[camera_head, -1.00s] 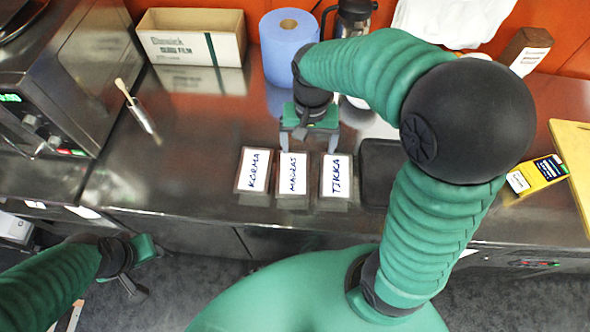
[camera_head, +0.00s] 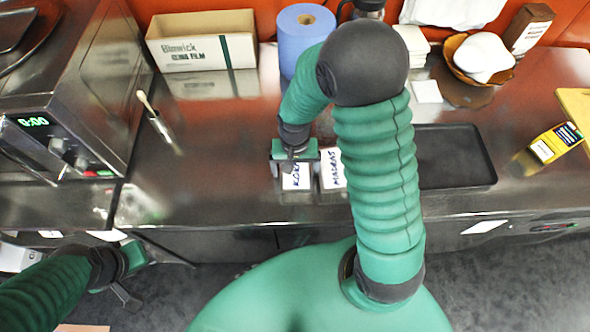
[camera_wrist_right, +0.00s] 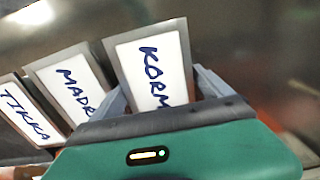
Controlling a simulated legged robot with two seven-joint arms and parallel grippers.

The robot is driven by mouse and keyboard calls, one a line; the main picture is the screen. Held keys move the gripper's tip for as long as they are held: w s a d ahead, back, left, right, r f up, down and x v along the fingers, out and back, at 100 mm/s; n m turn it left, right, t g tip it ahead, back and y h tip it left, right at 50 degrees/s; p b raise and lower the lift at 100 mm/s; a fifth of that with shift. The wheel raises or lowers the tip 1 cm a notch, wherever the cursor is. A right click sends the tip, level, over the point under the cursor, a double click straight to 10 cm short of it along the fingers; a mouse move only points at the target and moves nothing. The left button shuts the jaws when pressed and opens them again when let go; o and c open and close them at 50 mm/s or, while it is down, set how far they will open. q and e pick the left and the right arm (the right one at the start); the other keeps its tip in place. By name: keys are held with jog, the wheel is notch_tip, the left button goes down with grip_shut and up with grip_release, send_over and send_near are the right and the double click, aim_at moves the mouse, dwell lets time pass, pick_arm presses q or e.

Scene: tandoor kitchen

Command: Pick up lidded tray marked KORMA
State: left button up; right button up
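The KORMA tray (camera_head: 296,182) sits on the steel counter, its white label partly covered by my right gripper (camera_head: 295,163). In the right wrist view the KORMA tray (camera_wrist_right: 152,68) lies between the two grey fingers, one on each side. The fingers look spread, and I see no clear grip on the tray. The MADRAS tray (camera_head: 332,177) stands just to its right; the TIKKA tray (camera_wrist_right: 24,112) shows in the wrist view and is hidden by my arm in the head view. My left gripper (camera_head: 145,274) is open and empty, low at the left, off the counter.
A black tray (camera_head: 455,158) lies right of my right arm. A cling film box (camera_head: 203,42) and blue paper roll (camera_head: 304,40) stand behind. A brush (camera_head: 157,122) and an oven (camera_head: 70,110) are at left. The counter between brush and KORMA tray is clear.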

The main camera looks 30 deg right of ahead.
jog(key=shift+a, duration=0.25)
jog(key=c, duration=0.7)
jog(key=shift+d, duration=0.35)
jog(key=c, duration=0.8)
jog(key=shift+o, duration=0.2)
jog(key=shift+r, duration=0.1)
